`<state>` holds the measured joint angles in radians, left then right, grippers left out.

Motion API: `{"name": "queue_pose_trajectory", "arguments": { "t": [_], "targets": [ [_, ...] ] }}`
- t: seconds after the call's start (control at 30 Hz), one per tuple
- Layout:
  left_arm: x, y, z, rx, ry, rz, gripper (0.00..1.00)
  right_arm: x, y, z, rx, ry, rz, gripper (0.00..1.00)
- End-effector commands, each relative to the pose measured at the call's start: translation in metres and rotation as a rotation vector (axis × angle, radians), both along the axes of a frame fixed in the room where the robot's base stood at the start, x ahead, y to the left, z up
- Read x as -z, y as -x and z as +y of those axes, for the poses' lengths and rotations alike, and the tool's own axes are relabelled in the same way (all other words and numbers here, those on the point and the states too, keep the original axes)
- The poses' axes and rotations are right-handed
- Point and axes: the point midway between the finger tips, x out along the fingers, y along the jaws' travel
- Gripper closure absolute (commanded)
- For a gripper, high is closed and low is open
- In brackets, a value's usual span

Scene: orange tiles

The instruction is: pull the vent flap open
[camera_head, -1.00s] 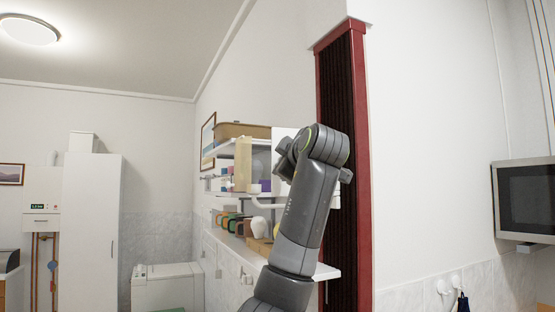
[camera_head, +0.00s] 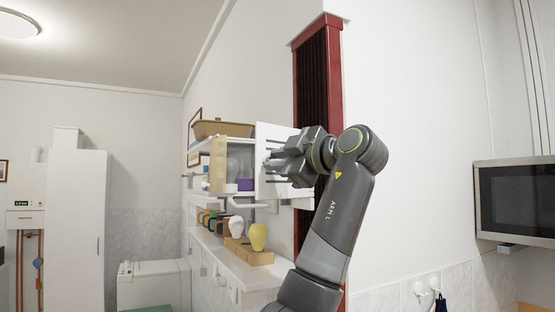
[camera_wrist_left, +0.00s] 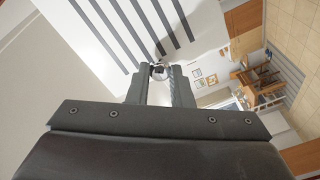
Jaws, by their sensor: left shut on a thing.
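The vent flap (camera_head: 275,133) is a white panel with dark slots, in the middle of the head view, in front of the shelves. It appears to stand out from the wall; its hinge side is hidden behind my arm. My left gripper (camera_head: 270,164) is at the flap's slotted face. In the left wrist view the slotted flap (camera_wrist_left: 125,25) fills the upper left, and my left gripper (camera_wrist_left: 158,80) is shut on a small silver knob (camera_wrist_left: 158,71) between its fingertips. My right gripper is in neither view.
Behind the flap are wall shelves with a brown basket (camera_head: 222,129) and a counter with a yellow head-shaped form (camera_head: 258,237). A dark red framed column (camera_head: 335,75) rises behind my arm.

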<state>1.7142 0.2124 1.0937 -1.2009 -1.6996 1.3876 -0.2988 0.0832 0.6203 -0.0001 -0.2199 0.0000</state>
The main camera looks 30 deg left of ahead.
Motion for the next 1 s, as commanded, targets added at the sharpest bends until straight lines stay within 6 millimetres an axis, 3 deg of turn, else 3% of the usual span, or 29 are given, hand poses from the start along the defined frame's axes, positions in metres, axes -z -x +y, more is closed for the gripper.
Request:
{"name": "queue_pose_trajectory", "arguments": {
  "t": [0.2,0.23,0.4,0.77,1.0],
  "targets": [
    [-0.001,0.0,0.001,-0.001,-0.002,-0.002,1.0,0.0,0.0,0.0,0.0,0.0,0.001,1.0],
    [-0.001,0.0,0.001,-0.001,-0.002,-0.002,0.78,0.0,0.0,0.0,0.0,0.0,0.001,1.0],
    [-0.001,0.0,0.001,0.0,-0.001,-0.001,0.59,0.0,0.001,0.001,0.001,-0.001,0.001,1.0],
    [0.001,0.002,-0.006,0.002,-0.001,0.0,0.59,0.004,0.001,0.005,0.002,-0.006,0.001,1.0],
    [0.004,0.017,-0.049,0.005,-0.002,-0.001,0.59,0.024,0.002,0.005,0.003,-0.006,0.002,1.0]
  ]
}}
